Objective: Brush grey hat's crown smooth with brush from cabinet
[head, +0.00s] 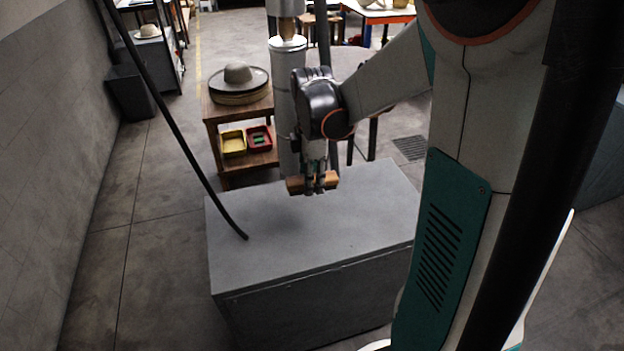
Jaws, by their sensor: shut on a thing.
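My gripper (318,183) is shut on the brush (297,185), which has a light wooden body. The gripper holds the brush level above the far part of the grey cabinet (270,265), apart from its top as far as I can tell. The grey hat (238,74) sits crown up on a wooden stand at the upper left, beyond the cabinet and left of my gripper. Its rounded crown shows above a wide brim, with tan layers under it. The brush's underside is hidden from this view.
The wooden stand (213,118) holds a yellow tray (233,143) and a red tray (259,138) on its lower shelf. A pale vertical column (287,100) stands right of the hat. A dark rod crosses the left side. Floor left of the cabinet is clear.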

